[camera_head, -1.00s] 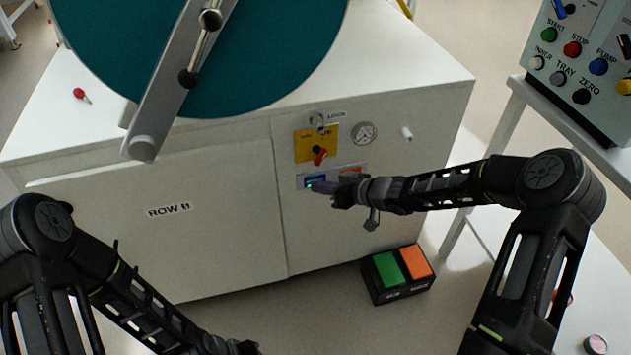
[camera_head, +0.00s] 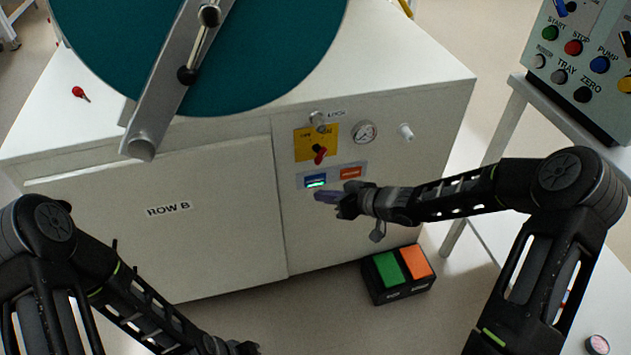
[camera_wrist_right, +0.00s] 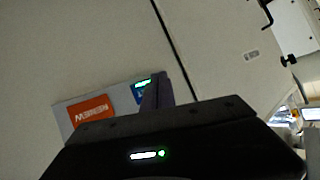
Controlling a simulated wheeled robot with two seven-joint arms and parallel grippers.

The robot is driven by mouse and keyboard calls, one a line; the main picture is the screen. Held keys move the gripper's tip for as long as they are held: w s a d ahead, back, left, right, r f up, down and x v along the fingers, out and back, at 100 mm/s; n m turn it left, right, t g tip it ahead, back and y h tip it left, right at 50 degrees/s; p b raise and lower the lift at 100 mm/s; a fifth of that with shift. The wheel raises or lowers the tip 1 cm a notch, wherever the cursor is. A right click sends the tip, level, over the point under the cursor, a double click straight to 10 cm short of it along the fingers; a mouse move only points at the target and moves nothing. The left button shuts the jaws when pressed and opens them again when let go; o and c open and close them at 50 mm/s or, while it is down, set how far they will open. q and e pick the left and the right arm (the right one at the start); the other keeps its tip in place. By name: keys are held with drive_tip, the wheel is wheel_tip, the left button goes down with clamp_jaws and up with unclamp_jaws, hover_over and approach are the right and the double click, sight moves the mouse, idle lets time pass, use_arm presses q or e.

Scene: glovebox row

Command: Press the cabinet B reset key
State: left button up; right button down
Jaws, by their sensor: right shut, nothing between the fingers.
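A grey plate (camera_head: 333,175) on the front of the white ROW B cabinet (camera_head: 200,200) carries a blue key (camera_head: 316,179) and an orange key (camera_head: 350,172). A green light glows at the blue key's lower edge. The key labels are too small to read in the head view. My right gripper (camera_head: 318,196) is shut and empty, its tips just below the blue key and seemingly apart from it. The right wrist view shows the orange key (camera_wrist_right: 90,110) and the blue key (camera_wrist_right: 139,93), partly hidden behind the gripper finger (camera_wrist_right: 153,92). My left gripper (camera_head: 245,348) is at the bottom edge, its fingers unclear.
Above the plate are a yellow panel (camera_head: 306,147) with a red knob, a gauge (camera_head: 363,132) and a white peg (camera_head: 405,132). A box with green and orange pads (camera_head: 400,295) stands on the floor. A console (camera_head: 585,70) is at right.

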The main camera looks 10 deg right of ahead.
drive_tip(key=s, duration=0.3)
drive_tip(key=shift+s+d, duration=0.1)
idle(0.9)
drive_tip(key=s+a+f+m+g+h, duration=0.25)
drive_tip(key=s+f+m, duration=0.35)
drive_tip(key=s+f, duration=0.4)
drive_tip(key=s+a+f+g+h, duration=0.1)
drive_tip(key=s+a+f+g, duration=0.15)
drive_tip(key=s, duration=0.45)
drive_tip(key=s+a+f+m+g, duration=0.1)
drive_tip(key=s+a+f+g, duration=0.1)
drive_tip(key=s+f, duration=0.3)
drive_tip(key=s+a+f+g+h, duration=0.1)
drive_tip(key=s+a+f+g, duration=0.1)
drive_tip(key=s, duration=0.6)
wheel_tip(320, 180, up, 16)
drive_tip(key=p, duration=1.5)
drive_tip(key=shift+w+d+f, duration=0.15)
drive_tip(key=shift+w, duration=0.3)
